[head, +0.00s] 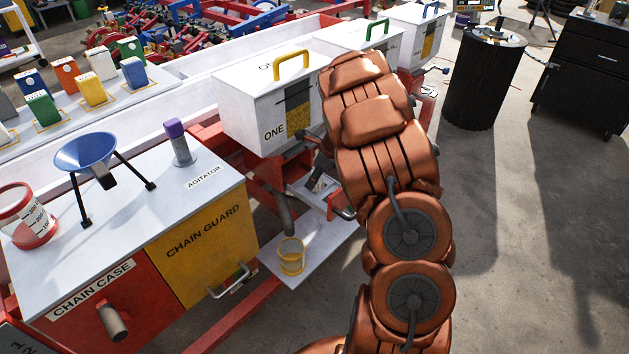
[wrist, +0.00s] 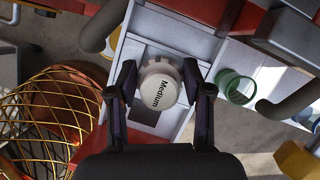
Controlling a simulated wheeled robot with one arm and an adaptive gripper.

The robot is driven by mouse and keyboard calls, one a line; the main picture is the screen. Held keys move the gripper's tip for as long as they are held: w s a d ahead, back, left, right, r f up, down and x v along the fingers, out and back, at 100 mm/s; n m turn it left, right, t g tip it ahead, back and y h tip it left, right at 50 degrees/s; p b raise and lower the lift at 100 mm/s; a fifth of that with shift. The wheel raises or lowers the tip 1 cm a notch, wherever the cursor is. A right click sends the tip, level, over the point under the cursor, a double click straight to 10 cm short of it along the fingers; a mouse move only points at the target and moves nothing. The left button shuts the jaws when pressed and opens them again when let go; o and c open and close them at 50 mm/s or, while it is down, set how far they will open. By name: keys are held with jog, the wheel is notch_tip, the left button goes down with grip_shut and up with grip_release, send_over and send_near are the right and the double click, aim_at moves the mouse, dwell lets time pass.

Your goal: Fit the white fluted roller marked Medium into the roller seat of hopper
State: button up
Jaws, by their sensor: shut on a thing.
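The white fluted roller (wrist: 160,92) shows its end face marked "Medium" in the wrist view. My gripper (wrist: 161,72) is shut on it, one dark finger on each side. Behind the roller is a pale metal frame with a grey recess (wrist: 148,54) and a dark patch; whether the roller touches it I cannot tell. In the head view, hopper ONE (head: 258,120) is a white box with a yellow handle. My arm reaches down beside its right side, and the roller cannot be made out there.
A yellow cup (head: 291,257) stands on a white shelf below a grey spout. A green cup (wrist: 232,88) and grey pipes (wrist: 292,99) flank the frame in the wrist view. A yellow wire basket (wrist: 45,120) is at left. Open floor lies right of my arm.

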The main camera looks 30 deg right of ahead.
jog(key=o, duration=1.3)
jog(key=shift+c, duration=0.2)
jog(key=p+v, duration=0.1)
jog(key=v, duration=1.1)
jog(key=s+a+r+n+g, duration=0.2)
jog(key=s+a+r+n, duration=0.1)
jog(key=s+a+n, duration=0.6)
jog(key=s+a+r+n+g, duration=0.2)
jog(key=s+a+n, duration=0.4)
jog(key=a, duration=0.5)
jog(key=s+a+n+g+h, duration=0.1)
jog(key=s+a+n, duration=0.2)
jog(key=s+n, duration=0.4)
jog(key=s+a+n+g+h, duration=0.1)
jog(key=s+a+n, duration=0.2)
jog(key=s, duration=1)
jog(key=n, duration=0.3)
jog(key=shift+s+a+f+n+g+h, duration=0.15)
jog(key=shift+s+a+n+g+h, duration=0.15)
jog(key=shift+n, duration=0.1)
